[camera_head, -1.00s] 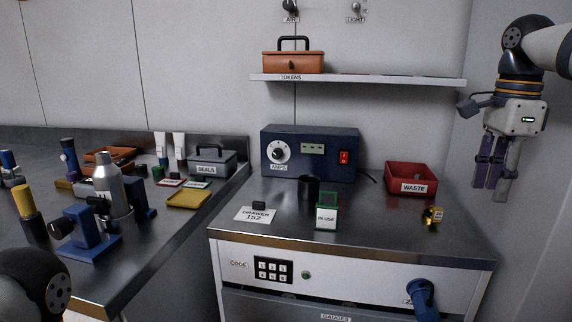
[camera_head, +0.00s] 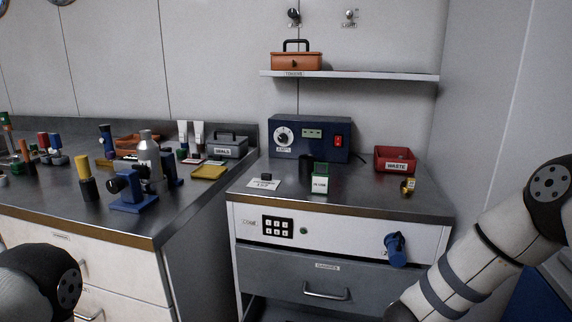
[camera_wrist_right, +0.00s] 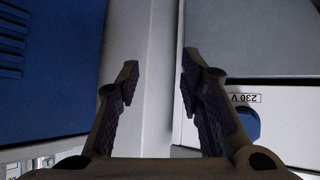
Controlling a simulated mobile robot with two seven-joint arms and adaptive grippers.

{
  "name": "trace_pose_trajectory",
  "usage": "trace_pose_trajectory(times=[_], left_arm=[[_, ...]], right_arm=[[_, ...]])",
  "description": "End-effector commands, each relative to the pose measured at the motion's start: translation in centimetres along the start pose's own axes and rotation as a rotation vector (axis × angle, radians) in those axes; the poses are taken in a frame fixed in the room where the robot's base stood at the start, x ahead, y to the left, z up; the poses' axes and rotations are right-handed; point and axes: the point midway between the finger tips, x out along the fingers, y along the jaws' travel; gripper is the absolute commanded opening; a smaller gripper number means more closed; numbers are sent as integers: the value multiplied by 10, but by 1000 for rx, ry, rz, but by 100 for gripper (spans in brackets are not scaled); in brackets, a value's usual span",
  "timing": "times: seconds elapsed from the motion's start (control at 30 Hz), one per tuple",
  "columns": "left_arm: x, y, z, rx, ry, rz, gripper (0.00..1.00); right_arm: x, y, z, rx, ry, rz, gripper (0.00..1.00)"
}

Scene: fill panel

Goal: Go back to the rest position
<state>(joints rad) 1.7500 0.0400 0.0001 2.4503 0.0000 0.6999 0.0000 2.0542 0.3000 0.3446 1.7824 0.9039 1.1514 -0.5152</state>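My right arm comes in at the right edge of the head view and reaches down past the bottom edge, so its gripper is out of that view. In the right wrist view my right gripper (camera_wrist_right: 158,90) is open, with a clear gap between its fingers and nothing held. Only a dark joint of my left arm shows at the lower left of the head view. My left gripper is not in view.
On top are a blue power unit (camera_head: 309,139) and a red waste bin (camera_head: 394,160). A cluttered workbench (camera_head: 150,222) is at left.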

Motion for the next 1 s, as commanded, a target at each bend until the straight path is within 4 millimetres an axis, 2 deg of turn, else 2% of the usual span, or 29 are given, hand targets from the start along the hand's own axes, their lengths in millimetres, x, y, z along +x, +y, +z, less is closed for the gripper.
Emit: trace_pose_trajectory(times=[0.03,0.07,0.1,0.13,0.2,0.27,0.3,0.4,0.5,0.6,1.0], left_arm=[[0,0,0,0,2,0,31],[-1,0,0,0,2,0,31],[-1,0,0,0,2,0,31],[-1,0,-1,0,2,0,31],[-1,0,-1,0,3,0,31],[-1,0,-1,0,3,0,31],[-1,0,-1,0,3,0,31],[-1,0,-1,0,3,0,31],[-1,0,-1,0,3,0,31],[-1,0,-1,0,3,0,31],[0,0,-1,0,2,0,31]], right_arm=[[-7,4,50,-118,-68,-82,34],[-13,9,79,-180,-116,-131,34],[-24,18,116,-257,-190,-189,34],[-33,27,143,-311,-249,-225,34],[-60,56,200,-427,-401,-295,34],[-87,87,242,-514,-536,-333,34],[-106,108,264,-564,-624,-350,34],[-150,157,301,-662,-815,-368,34],[-181,192,317,-720,-942,-367,34],[-196,207,323,-745,-1001,-364,34],[-198,208,324,-747,-1008,-366,34]])
